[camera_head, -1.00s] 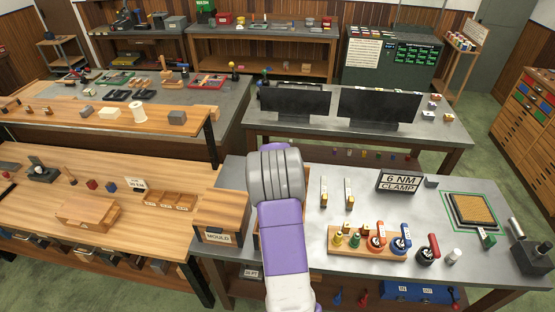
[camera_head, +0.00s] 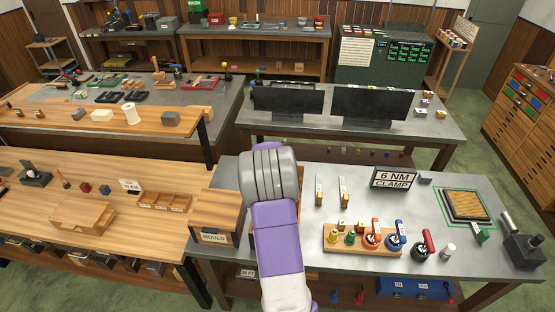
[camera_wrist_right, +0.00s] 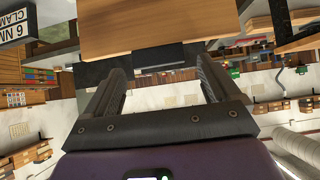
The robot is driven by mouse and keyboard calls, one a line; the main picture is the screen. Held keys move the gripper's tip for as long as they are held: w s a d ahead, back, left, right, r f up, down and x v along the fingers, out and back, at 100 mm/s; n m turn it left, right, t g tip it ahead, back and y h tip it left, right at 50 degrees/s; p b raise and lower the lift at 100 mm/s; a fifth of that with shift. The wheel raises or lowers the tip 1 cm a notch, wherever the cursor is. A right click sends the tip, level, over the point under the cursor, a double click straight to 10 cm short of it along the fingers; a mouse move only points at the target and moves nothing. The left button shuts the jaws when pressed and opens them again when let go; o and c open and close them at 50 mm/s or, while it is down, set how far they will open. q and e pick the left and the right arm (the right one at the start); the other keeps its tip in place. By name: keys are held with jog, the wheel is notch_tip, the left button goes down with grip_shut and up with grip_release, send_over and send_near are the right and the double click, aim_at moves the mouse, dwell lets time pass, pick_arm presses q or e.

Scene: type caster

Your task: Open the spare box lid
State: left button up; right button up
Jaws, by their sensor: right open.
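A wooden box (camera_head: 217,211) labelled MOULD stands at the left end of the grey bench, its lid down. Another wooden box is mostly behind my right arm; only slivers of it show, and no spare label is readable. In the right wrist view a wooden panel (camera_wrist_right: 160,28) with a dark strip below it lies just beyond the fingers; I cannot tell which box it belongs to. My right gripper (camera_wrist_right: 160,72) is open, with nothing between its fingers. In the head view its fingers are hidden behind my grey wrist. My left gripper is not in view.
A 6 NM CLAMP sign (camera_head: 396,179), a wooden tool rack (camera_head: 362,240), a framed tan pad (camera_head: 464,206) and a dark vise (camera_head: 524,249) stand on the grey bench (camera_head: 340,277). Two monitors (camera_head: 372,104) are behind.

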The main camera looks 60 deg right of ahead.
jog(key=v, duration=0.7)
dwell(0.4)
dwell(0.5)
